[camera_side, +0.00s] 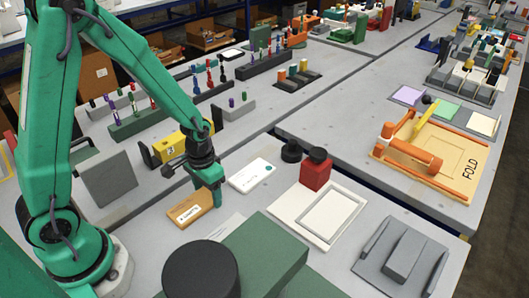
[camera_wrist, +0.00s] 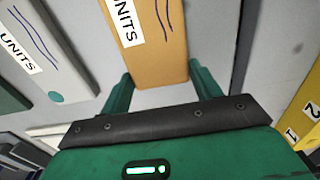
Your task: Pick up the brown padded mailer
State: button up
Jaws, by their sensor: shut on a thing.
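The brown padded mailer (camera_side: 185,216) lies flat at the front of the grey bench, with a white label on its face. It also shows in the wrist view (camera_wrist: 170,72), its near end between my two green fingers. My gripper (camera_side: 210,196) points down at the mailer's right end and is shut on it; it also shows in the wrist view (camera_wrist: 163,84). Whether the mailer is clear of the bench I cannot tell. The fingers hide part of its end in the side view.
A white mailer (camera_side: 250,176) lies just right of my gripper, and another pale flat piece (camera_side: 226,227) lies in front. A yellow block (camera_side: 170,147) stands behind. A red bottle (camera_side: 315,172) stands by a white framed tray (camera_side: 292,214). A large green box (camera_side: 265,250) fills the near foreground.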

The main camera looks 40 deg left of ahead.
jog(key=shift+r, duration=0.15)
jog(key=shift+r, duration=0.75)
jog(key=r, duration=0.2)
jog(key=shift+s+d+r, duration=0.1)
jog(key=shift+d+r, duration=0.1)
jog(key=shift+r, duration=0.1)
jog(key=s+d+r, duration=0.6)
jog(key=d, duration=0.3)
jog(key=shift+d+r, duration=0.25)
jog(key=shift+r, duration=0.05)
